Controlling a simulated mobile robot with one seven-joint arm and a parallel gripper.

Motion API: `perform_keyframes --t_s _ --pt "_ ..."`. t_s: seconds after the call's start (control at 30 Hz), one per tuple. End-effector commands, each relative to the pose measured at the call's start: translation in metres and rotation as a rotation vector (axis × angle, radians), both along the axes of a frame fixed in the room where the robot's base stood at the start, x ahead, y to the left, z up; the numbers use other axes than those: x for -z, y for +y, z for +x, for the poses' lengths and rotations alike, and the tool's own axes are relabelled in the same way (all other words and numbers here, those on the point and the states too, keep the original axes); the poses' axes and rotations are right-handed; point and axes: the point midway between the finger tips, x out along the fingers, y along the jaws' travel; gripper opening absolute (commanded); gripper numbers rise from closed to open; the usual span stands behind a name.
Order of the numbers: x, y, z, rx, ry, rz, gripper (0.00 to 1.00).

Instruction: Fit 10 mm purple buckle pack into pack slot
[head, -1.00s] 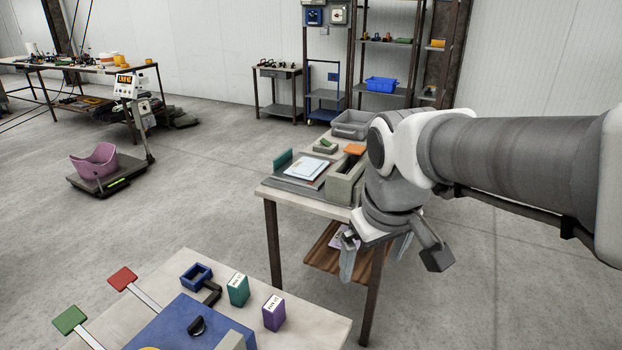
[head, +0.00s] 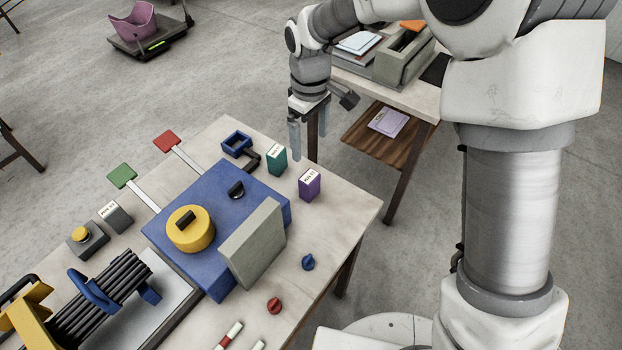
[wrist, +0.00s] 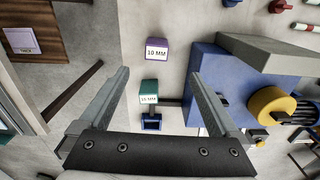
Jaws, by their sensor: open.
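The purple pack (head: 310,184) stands upright near the right edge of the near table. Its label reads 10 MM in the wrist view (wrist: 155,50). A teal pack (head: 277,160) stands beside it; it also shows in the wrist view (wrist: 149,92). A small blue open-topped holder (head: 237,144), possibly the pack slot, sits further left with a dark lever beside it; it shows in the wrist view too (wrist: 151,121). My gripper (head: 308,138) is open and empty, pointing down above and behind the packs. In the wrist view, both packs appear between its fingers (wrist: 158,75).
A blue machine block (head: 210,252) with a yellow knob and a grey upright plate stands left of the packs. Red and green paddles (head: 167,141) lie beyond it. Small blue and red knobs (head: 308,262) sit near the front edge. A second table (head: 425,98) stands behind.

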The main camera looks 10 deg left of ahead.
Motion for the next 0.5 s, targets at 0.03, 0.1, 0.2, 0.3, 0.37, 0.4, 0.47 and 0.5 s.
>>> perform_keyframes --t_s 0.03,0.1,0.2,0.3,0.37,0.4,0.47,0.5 --pt "0.014 -0.001 -0.001 0.0 0.006 -0.003 0.97" --pt "0.029 -0.001 -0.001 0.0 0.005 -0.003 0.97" --pt "0.051 -0.001 -0.001 0.001 0.005 -0.003 0.97" --pt "0.071 -0.001 -0.001 0.001 0.005 -0.003 0.97" --pt "0.08 0.0 0.0 0.001 0.003 -0.002 0.97" --pt "0.085 0.0 0.0 0.001 0.003 -0.002 0.97" --pt "0.09 0.0 0.0 0.002 0.0 -0.001 0.97" --pt "0.093 0.0 0.0 0.002 0.0 -0.001 0.97"
